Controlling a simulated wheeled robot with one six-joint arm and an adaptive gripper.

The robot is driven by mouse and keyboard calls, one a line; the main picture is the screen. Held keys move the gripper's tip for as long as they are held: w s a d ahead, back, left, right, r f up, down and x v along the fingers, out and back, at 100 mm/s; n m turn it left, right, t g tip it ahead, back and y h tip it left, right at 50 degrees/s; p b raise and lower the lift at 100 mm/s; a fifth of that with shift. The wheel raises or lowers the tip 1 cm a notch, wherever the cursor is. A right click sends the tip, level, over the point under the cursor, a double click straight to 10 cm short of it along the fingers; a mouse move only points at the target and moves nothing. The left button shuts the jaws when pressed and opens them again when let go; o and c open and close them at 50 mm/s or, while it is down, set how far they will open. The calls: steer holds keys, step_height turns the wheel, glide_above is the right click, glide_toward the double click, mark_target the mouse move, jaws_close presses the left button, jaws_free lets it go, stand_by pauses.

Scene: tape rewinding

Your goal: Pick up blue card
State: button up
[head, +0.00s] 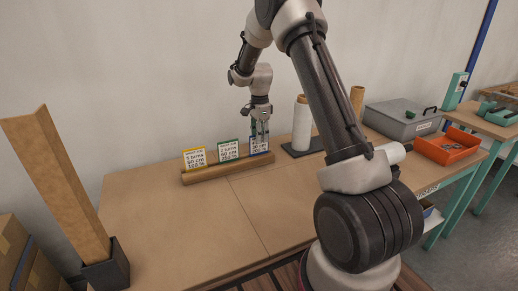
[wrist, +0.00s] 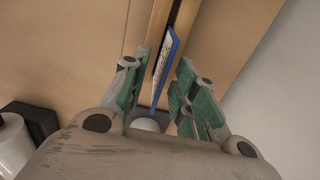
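The blue card (head: 259,149) stands at the right end of a wooden card holder (head: 228,171), next to a green card (head: 228,151) and a yellow card (head: 194,158). My gripper (head: 260,133) is over the blue card in the head view and covers its upper part. In the wrist view, the blue card (wrist: 165,58) shows nearly edge-on between the two green-padded fingers of my gripper (wrist: 159,82). The fingers are apart, with a gap on the right side of the card; contact on the left cannot be told.
A white film roll (head: 302,124) stands on a dark base right of the holder. A grey case (head: 402,119) and an orange bin (head: 447,146) are further right. A tall cardboard corner piece (head: 57,180) stands at the left. The table front (head: 190,230) is clear.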

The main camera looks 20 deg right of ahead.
mark_target(259, 146)
step_height(259, 146, down, 5)
steer(key=shift+w+f, duration=0.15)
jaws_close()
